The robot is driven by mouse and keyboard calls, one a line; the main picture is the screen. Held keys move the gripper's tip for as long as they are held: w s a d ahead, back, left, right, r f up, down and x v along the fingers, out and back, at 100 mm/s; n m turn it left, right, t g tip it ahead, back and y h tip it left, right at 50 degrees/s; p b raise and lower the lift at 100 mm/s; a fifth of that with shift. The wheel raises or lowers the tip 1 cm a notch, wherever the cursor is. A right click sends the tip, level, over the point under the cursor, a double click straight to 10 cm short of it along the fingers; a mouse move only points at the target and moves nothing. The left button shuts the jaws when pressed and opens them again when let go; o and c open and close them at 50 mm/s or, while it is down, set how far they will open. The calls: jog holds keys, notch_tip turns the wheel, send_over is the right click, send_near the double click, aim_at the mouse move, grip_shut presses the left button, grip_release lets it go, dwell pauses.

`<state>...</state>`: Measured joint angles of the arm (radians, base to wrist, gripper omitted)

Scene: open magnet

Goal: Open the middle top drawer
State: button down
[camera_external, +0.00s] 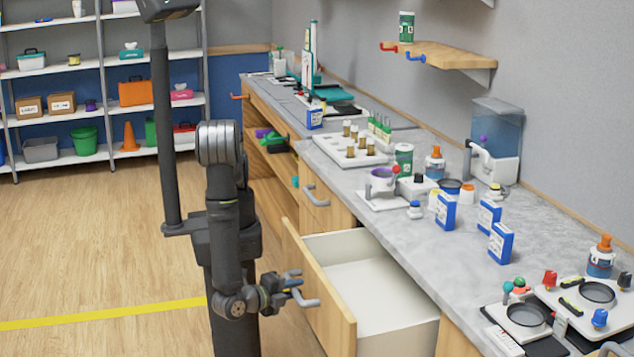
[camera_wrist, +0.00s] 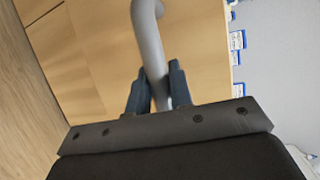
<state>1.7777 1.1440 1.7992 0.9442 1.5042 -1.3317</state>
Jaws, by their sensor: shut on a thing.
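A drawer with a wooden front (camera_external: 318,292) and white inside is pulled well out of the counter in the external view. Its inside looks empty. A grey bar handle (camera_external: 303,298) sits on its front. My gripper (camera_external: 292,284) is at this handle. In the wrist view, my gripper (camera_wrist: 158,90) has its two dark fingers closed around the grey handle (camera_wrist: 149,40), with the wooden front (camera_wrist: 100,45) behind it.
A marble counter (camera_external: 400,225) carries blue-and-white boxes (camera_external: 446,211), bottles, a tube rack (camera_external: 350,150) and burners or scales at the right. Another closed drawer with a handle (camera_external: 316,196) is farther back. Shelves (camera_external: 100,85) stand at the far left. The wooden floor (camera_external: 90,240) is clear.

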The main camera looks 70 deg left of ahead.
jog(key=shift+s, duration=1.55)
jog(key=c, duration=1.3)
grip_release()
jog(key=v, duration=1.7)
jog(key=shift+s+r, duration=0.15)
jog(key=shift+d, duration=0.1)
